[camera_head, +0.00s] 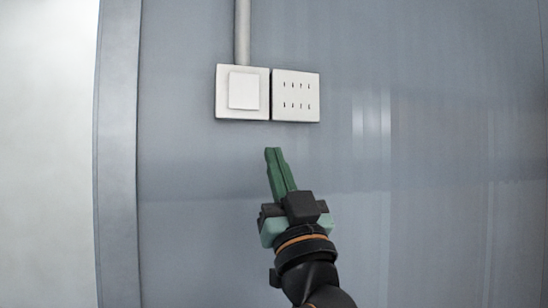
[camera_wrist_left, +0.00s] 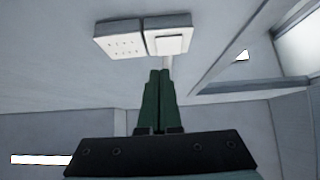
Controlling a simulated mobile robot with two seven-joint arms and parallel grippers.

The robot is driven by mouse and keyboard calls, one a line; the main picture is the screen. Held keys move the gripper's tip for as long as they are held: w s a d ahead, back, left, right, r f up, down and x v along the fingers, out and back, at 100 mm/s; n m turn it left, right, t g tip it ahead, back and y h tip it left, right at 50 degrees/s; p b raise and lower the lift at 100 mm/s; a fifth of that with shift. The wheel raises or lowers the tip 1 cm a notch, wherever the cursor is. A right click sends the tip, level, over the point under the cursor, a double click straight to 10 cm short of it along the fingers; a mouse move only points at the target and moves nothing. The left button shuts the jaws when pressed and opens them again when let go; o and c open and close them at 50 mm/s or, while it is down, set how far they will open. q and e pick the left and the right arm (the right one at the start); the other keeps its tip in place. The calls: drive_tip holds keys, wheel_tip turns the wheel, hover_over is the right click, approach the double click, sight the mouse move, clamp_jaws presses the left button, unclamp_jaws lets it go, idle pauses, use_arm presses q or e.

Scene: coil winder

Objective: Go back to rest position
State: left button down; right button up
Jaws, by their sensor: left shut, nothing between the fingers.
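My left gripper (camera_head: 272,150) has green fingers pressed together, with nothing between them. In the head view it points up toward the wall, just below a white switch plate (camera_head: 243,92) and a white socket plate (camera_head: 296,96). In the left wrist view the gripper (camera_wrist_left: 160,72) shows at the centre, with the switch plate (camera_wrist_left: 174,42) and the socket plate (camera_wrist_left: 122,47) beyond its tips. I cannot tell whether the tips touch the wall, but they are apart from the plates. My right gripper is in neither view.
A grey wall panel (camera_head: 440,150) fills most of the head view. A grey vertical post (camera_head: 118,150) stands at its left edge, with a pale surface (camera_head: 50,150) beyond. A conduit (camera_head: 242,30) runs up from the switch plate. The wall right of the gripper is bare.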

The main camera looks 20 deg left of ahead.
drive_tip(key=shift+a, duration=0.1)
